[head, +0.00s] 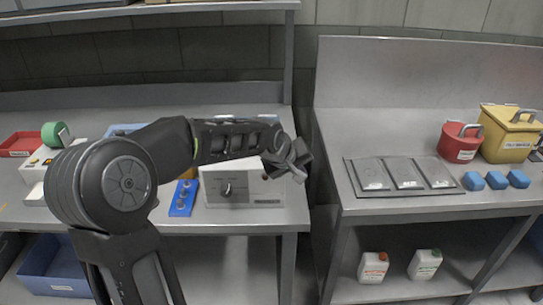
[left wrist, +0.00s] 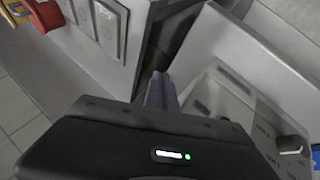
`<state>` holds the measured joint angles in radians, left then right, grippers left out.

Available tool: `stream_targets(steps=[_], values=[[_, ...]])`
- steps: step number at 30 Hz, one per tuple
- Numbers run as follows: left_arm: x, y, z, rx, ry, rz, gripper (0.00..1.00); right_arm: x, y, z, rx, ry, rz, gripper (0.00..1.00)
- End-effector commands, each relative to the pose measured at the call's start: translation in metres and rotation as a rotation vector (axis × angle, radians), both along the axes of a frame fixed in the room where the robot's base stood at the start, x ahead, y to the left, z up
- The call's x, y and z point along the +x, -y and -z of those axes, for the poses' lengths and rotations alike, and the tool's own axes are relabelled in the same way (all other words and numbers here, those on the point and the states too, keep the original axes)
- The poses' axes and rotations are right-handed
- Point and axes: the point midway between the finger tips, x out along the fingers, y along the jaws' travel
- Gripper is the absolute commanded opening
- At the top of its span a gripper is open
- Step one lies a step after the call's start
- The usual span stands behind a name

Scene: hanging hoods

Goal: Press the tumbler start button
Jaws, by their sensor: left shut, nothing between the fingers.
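The tumbler (head: 243,190) appears to be the pale box with a dark knob (head: 227,189) on its front, on the left bench. My left arm crosses in front of its top. My left gripper (head: 300,168) is shut and empty, at the box's upper right corner in the head view. The left wrist view shows its closed fingers (left wrist: 158,85) beside the tilted pale panel (left wrist: 232,112), with the knob (left wrist: 290,145) at right. I cannot tell whether the fingers touch the box. I cannot make out the start button clearly. My right gripper is not in view.
A blue piece (head: 183,198) stands left of the box. A gap separates the left bench from the right bench (head: 420,205), which holds a dark three-panel tray (head: 405,190), a red pot (head: 459,141), a yellow box (head: 508,135) and blue blocks (head: 496,180). An upper shelf (head: 200,8) runs above.

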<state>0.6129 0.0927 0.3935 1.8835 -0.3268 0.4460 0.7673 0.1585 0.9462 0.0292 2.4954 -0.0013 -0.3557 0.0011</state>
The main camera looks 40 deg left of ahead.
Motion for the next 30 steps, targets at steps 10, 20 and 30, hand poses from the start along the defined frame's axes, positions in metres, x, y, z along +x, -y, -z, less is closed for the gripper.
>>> stream_targets(steps=[10,20,30], values=[[-0.020,-0.062,-0.123,0.075,0.082,-0.201,0.00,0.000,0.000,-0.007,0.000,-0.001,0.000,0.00],[-0.031,-0.075,-0.155,0.096,0.102,-0.260,0.00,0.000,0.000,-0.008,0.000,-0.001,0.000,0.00],[-0.031,-0.074,-0.152,0.094,0.102,-0.259,0.00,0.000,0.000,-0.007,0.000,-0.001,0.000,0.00]])
